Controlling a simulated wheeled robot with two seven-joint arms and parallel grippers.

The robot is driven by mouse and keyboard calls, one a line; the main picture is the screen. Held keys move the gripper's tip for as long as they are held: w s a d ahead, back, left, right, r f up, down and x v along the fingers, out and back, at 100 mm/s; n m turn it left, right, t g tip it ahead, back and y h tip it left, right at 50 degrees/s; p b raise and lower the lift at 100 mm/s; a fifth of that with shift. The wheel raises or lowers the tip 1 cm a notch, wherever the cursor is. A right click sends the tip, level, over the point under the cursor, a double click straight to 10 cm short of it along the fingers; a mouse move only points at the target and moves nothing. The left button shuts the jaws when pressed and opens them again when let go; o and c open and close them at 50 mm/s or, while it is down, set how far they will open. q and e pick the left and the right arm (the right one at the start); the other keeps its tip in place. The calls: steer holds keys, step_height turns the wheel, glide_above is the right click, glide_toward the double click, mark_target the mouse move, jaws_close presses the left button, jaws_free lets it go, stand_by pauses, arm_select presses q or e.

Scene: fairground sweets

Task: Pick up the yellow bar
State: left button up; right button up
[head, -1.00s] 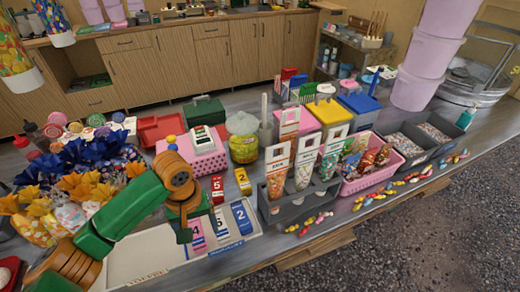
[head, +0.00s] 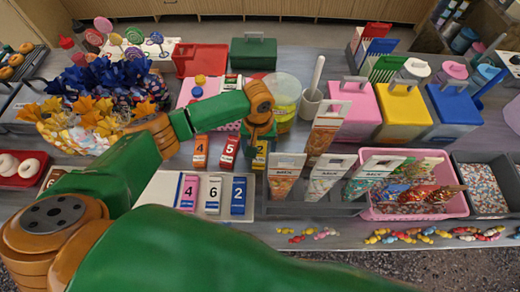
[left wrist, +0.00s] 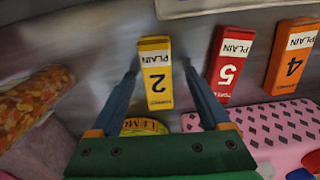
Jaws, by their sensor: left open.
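The yellow bar (head: 259,158) lies flat on the grey counter, at the right end of a row with a red bar (head: 229,152) and an orange bar (head: 200,151). My left gripper (head: 258,142) is directly over it in the head view and hides part of it. My right gripper is not in view.
A white tray (head: 158,188) with pink, white and blue bars lies in front. To the right stands a grey holder (head: 300,209) with sweet bags. A pink spotted box (left wrist: 285,125) and a lemon jar (head: 288,88) are close behind.

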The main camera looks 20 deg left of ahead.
arm_select(q)
steer(key=shift+w+d+f, duration=0.15)
steer(key=shift+w+d, duration=0.05)
steer(key=shift+w, duration=0.1)
steer(key=shift+s+a, duration=0.1)
steer(key=shift+s, duration=0.1)
steer(key=c, duration=1)
jaws_close()
steer(key=shift+w, duration=0.1)
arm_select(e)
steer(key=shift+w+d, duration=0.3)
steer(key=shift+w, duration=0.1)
